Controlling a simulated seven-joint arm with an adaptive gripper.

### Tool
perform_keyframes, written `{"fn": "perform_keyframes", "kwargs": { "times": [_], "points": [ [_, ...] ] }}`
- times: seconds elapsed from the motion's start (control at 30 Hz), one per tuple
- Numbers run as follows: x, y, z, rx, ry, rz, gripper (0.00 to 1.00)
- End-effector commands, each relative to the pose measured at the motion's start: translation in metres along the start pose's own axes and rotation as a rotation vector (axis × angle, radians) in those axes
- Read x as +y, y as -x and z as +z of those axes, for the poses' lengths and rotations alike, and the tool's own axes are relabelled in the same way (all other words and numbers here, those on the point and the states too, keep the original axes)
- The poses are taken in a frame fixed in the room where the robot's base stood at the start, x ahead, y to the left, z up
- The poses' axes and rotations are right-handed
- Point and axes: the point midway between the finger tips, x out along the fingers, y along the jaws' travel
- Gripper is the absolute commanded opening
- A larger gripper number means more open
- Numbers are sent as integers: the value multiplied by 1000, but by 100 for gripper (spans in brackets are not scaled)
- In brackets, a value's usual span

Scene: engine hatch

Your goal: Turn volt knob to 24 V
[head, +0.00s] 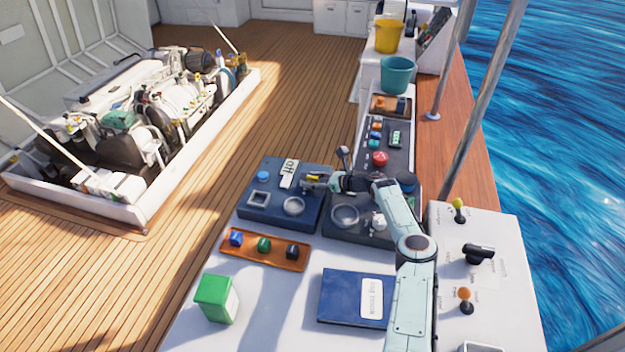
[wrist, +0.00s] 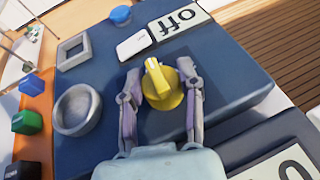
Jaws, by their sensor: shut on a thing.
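The volt knob is a yellow round knob with a raised pointer ridge (wrist: 157,84). It sits on a dark blue panel (wrist: 225,70). In the wrist view its ridge points up and slightly left. My gripper (wrist: 160,93) is shut on the knob, with one finger on each side. In the head view my gripper (head: 316,183) reaches in from the right over the panel and mostly hides the knob. A white display (wrist: 180,20) beyond the knob reads "off", seen upside down. A pale blank plate (wrist: 133,44) lies beside that display. No voltage marks are readable.
The panel also bears a grey round ring (wrist: 77,109), a square frame (wrist: 72,52) and a blue button (wrist: 120,15). An orange tray (head: 232,253) holds several coloured cubes. A second dark panel (head: 372,236) adjoins. A green box (head: 212,296) and blue book (head: 345,297) lie nearer.

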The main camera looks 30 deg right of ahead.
Motion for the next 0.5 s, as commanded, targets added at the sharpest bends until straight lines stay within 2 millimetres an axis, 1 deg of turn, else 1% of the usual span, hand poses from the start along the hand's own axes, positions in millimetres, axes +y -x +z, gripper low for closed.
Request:
{"fn": "perform_keyframes", "kwargs": {
  "times": [0.27, 0.5],
  "points": [
    [1, -1, 0, -1, -12, -35, 0],
    [2, 0, 1, -2, -58, -145, 0]
  ]
}}
